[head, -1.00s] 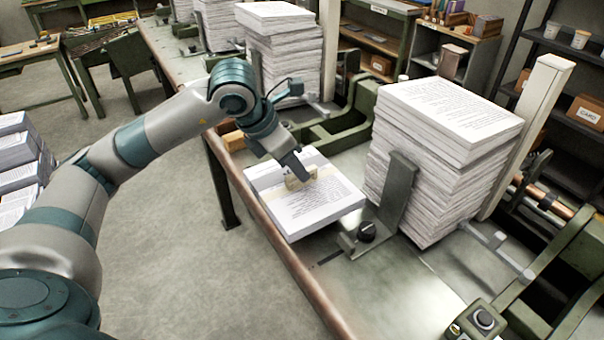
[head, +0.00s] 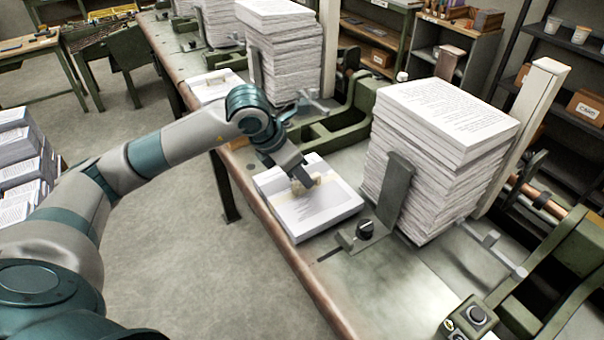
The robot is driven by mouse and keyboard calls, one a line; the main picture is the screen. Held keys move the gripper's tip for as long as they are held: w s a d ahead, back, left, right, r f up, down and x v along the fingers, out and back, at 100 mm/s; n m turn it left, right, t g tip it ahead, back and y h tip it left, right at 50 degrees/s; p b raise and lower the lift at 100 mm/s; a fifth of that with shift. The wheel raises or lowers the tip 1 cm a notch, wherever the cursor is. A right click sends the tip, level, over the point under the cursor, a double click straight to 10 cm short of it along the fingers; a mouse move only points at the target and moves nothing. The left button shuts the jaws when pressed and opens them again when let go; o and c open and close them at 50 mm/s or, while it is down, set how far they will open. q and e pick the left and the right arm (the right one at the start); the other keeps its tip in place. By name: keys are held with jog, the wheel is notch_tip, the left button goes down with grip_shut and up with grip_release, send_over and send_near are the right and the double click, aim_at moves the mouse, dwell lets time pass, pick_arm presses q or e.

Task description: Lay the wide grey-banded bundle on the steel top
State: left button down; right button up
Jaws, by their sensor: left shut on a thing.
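A wide bundle of white printed sheets (head: 315,216) with a pale band across it is at the front edge of the steel top (head: 385,290). My left gripper (head: 306,184) comes down on the bundle from above and is shut on it at the band. The bundle lies roughly flat, over the steel near the edge. I cannot tell whether its underside touches the steel. The gripper hides part of the band. My right gripper is not in view.
A tall paper stack (head: 440,150) stands right of the bundle, behind an upright metal plate (head: 396,190) with a black knob (head: 365,227). Another stack (head: 283,55) stands farther back. Another bundle (head: 212,88) lies farther along the bench. The steel in front is clear.

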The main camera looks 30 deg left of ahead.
pick_arm(q)
jog(key=shift+f, duration=0.35)
jog(key=shift+f, duration=0.15)
jog(key=c, duration=1.8)
grip_release()
jog(key=shift+o, duration=0.2)
